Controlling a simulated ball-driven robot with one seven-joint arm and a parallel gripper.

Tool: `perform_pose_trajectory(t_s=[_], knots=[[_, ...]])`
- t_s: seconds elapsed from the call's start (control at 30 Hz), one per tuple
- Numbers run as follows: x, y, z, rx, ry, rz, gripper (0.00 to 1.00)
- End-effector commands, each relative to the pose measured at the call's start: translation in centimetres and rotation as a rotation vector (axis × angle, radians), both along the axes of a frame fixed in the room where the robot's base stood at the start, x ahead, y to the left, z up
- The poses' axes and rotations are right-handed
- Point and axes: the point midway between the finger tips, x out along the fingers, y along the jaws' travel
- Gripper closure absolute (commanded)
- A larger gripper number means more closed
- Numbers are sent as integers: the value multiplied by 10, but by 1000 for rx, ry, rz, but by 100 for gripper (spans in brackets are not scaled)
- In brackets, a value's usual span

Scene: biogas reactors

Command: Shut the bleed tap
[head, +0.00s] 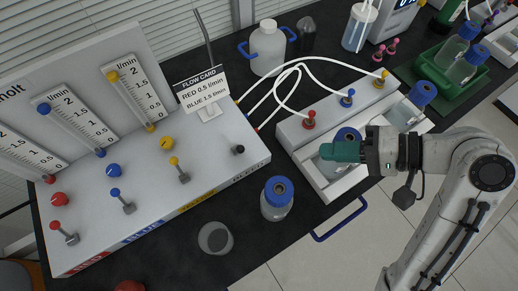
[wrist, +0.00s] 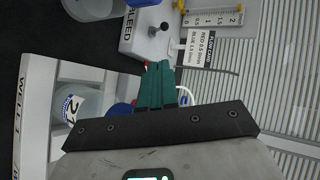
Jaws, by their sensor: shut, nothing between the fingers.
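The bleed tap is a small black knob (head: 238,149) at the right end of the white flow panel (head: 95,235), by the BLEED label on its front edge. In the wrist view the black knob (wrist: 164,27) sits beyond my fingertips, beside the word BLEED. My gripper (head: 323,151) has teal fingers and is shut and empty, to the right of the tap and over the white bottle rack. The wrist view shows its fingers (wrist: 157,66) together, pointing towards the panel and apart from the knob. Whether the tap is open cannot be told.
A blue-capped bottle (head: 277,198) and an empty glass (head: 215,238) stand in front of the panel. The flow card (head: 202,88) stands behind the tap. White tubes (head: 300,62) run from the panel to the rack (head: 300,136) with red, blue and yellow fittings. A blue handle (head: 340,220) juts from the bench edge.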

Motion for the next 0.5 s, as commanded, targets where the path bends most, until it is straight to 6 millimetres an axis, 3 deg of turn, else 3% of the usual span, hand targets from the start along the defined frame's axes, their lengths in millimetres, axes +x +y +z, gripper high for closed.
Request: perform_pose_trajectory(t_s=[0.5], knots=[[20,90,-47,1,4,3,100]])
